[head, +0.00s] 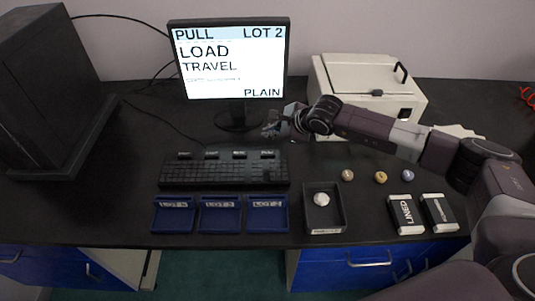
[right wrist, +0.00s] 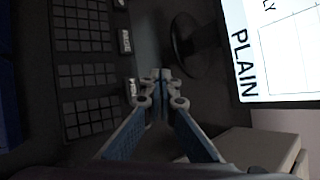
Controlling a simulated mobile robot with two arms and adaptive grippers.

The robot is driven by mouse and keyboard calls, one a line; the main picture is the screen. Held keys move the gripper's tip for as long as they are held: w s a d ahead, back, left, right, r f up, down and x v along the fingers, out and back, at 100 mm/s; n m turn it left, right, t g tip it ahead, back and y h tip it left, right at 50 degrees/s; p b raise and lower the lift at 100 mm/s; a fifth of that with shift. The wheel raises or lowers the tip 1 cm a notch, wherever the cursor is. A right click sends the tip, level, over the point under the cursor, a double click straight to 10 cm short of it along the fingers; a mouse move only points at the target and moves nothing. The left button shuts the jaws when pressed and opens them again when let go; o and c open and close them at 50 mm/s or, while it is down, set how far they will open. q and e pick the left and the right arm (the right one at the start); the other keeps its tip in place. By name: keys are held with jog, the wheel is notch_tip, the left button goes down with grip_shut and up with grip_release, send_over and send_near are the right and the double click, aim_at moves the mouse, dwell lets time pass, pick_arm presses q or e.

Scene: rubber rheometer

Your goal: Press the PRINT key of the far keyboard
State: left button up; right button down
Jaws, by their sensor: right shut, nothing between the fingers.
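One black keyboard (head: 222,174) lies on the dark bench below the monitor; it also shows in the right wrist view (right wrist: 85,75). Several larger labelled keys line its back edge. The rightmost one (head: 267,154) seems to read PRINT, but the label is small; it appears to be the lower labelled key (right wrist: 132,88) in the right wrist view. My right gripper (head: 268,131) is shut and empty, behind and above the keyboard's back right corner. Its fingertips (right wrist: 160,76) show close beside that key; I cannot tell their height above it. My left gripper is out of view.
The monitor (head: 228,60) stands behind, reading PULL, LOT 2, LOAD, TRAVEL, PLAIN. A beige machine (head: 345,80) is right of it. Blue trays (head: 220,229), a dark box (head: 337,222) with a pale round piece, small balls and two labelled blocks (head: 405,216) sit in front.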

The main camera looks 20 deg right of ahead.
aim_at(269, 154)
notch_tip(269, 154, down, 6)
jog(key=b, duration=0.3)
jog(key=shift+r, duration=0.25)
jog(key=shift+f+b, duration=0.3)
dwell(0.8)
jog(key=shift+f+b, duration=0.4)
jog(key=shift+b, duration=0.25)
jog(key=shift+f+b, duration=0.5)
jog(key=shift+b, duration=0.1)
dwell(0.5)
jog(key=shift+r, duration=0.1)
jog(key=shift+r+p, duration=0.35)
jog(key=shift+r, duration=0.5)
jog(key=shift+r+p, duration=1.1)
jog(key=shift+r, duration=1.4)
